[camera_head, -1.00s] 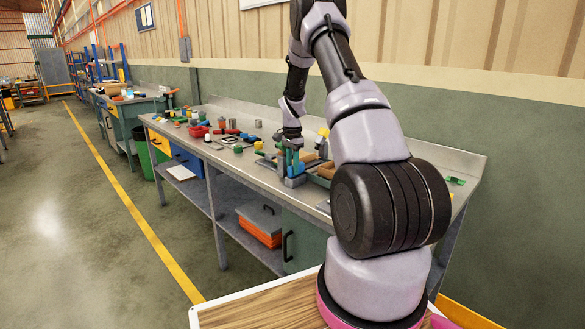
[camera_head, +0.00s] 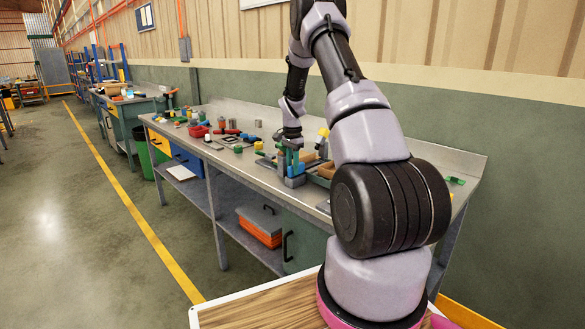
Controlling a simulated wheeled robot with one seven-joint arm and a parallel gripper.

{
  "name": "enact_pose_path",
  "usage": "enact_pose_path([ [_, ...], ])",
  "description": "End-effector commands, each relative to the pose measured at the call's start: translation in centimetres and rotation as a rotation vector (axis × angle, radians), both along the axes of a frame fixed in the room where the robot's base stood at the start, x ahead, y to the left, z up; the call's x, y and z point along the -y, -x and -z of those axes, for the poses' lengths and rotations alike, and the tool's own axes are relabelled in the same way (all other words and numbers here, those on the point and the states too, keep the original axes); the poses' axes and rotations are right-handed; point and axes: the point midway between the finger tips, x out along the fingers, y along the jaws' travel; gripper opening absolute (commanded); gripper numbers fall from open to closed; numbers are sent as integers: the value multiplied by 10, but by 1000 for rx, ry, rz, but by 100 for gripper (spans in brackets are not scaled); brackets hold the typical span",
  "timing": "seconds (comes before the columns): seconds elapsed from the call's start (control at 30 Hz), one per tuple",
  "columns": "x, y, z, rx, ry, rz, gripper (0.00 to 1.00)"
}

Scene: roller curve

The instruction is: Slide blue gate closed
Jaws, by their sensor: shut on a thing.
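My gripper (camera_head: 291,146) is at the middle of the metal workbench (camera_head: 226,164), pointing down. My own arm covers the bench area to the right of the gripper.
A red bowl (camera_head: 197,131) and several small coloured parts lie on the bench left of my gripper. A green bin (camera_head: 141,150) stands on the floor. The floor at left is clear.

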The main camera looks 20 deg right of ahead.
Motion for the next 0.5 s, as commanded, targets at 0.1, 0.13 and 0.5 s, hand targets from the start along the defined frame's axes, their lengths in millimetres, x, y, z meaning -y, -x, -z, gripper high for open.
enact_pose_path([
  [0.1,0,-1,-1,1,1,0,0],
  [0.13,1,-1,-1,1,1,0,0],
  [0.5,42,-16,-1,2,0,2,0],
])
